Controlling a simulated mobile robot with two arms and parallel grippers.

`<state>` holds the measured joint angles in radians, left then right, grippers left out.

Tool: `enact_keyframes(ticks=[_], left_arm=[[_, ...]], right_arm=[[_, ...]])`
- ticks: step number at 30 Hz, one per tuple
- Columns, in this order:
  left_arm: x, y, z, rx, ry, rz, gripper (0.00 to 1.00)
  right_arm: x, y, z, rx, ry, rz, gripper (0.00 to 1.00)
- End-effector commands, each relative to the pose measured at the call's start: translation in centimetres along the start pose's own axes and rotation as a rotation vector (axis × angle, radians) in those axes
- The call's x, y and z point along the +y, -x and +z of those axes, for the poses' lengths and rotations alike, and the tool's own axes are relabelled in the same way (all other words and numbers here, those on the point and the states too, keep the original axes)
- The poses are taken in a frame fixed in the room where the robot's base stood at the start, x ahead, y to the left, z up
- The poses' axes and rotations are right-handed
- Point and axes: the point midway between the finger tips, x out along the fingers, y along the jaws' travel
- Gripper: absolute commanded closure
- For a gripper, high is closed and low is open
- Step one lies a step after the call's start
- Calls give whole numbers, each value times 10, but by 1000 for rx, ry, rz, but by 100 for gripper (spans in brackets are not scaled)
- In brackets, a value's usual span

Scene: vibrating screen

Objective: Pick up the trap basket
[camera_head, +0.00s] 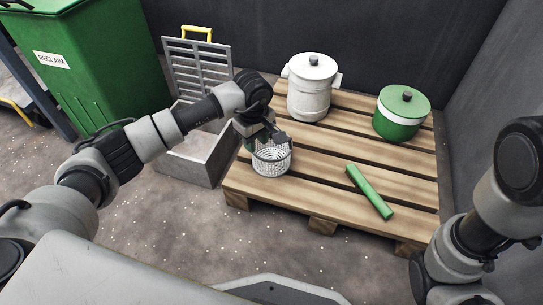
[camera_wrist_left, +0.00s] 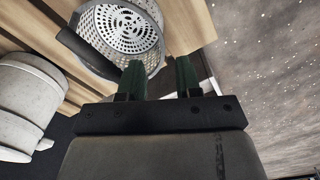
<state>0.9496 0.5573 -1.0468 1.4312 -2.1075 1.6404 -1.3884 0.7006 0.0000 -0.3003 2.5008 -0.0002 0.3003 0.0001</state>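The trap basket (camera_head: 271,161), a white perforated basket, stands upright on the near left part of the wooden pallet. In the left wrist view the basket (camera_wrist_left: 118,32) shows its round, hole-patterned bottom and a dark band along one side. My left gripper (camera_head: 268,137) is at the basket's rim. In the wrist view its two green-tipped fingers (camera_wrist_left: 159,78) are apart, one overlapping the basket's edge and the other outside it. I cannot tell whether they touch it. My right arm shows at the right edge, but its gripper is not visible.
On the pallet (camera_head: 330,206) are a white lidded canister (camera_head: 312,92), a green lidded pot (camera_head: 401,115) and a green bar (camera_head: 370,191). A grey open box (camera_head: 190,165) with a raised grate (camera_head: 198,72) stands left. A green bin (camera_head: 95,60) is behind; dark walls enclose the back and right.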

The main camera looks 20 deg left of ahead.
Motion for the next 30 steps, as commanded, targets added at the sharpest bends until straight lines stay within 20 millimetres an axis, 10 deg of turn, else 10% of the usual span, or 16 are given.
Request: enact_keyframes(ticks=[9,19,26,30], left_arm=[[0,-43,6,-2,1,-1,66],[0,-47,6,-1,1,-1,66],[0,-47,6,-1,1,-1,100],[0,-47,5,-1,1,-1,100]], right_arm=[[-8,40,-14,0,0,-1,57],[-9,42,-14,-1,0,0,57],[-9,42,-14,-1,0,0,57],[-9,42,-14,-1,0,0,57]])
